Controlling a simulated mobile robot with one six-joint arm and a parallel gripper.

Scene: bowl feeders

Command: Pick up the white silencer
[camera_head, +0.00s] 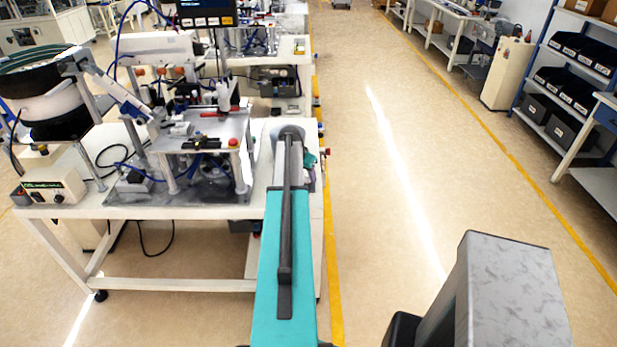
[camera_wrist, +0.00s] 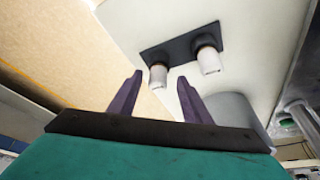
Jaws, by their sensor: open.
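In the wrist view, two white cylindrical pieces with brass-coloured collars stick out of a dark plate; they look like white silencers, a nearer-left one (camera_wrist: 158,76) and a right one (camera_wrist: 209,60). The dark plate (camera_wrist: 181,44) sits on a pale panel. My gripper (camera_wrist: 160,77) is open, with its two purple-grey fingers apart and nothing held. The left silencer shows in the gap between the fingertips, apparently beyond them; I cannot tell how far. The right silencer lies outside the right finger. In the head view the silencers are not discernible; my teal arm reaches the bench's right end.
The white workbench (camera_head: 180,207) carries a bowl feeder (camera_head: 47,92), a control box (camera_head: 52,184) and an assembly fixture (camera_head: 203,131). A grey cylinder (camera_wrist: 231,108) stands close to my right finger. The aisle floor (camera_head: 385,215) right of the bench is clear.

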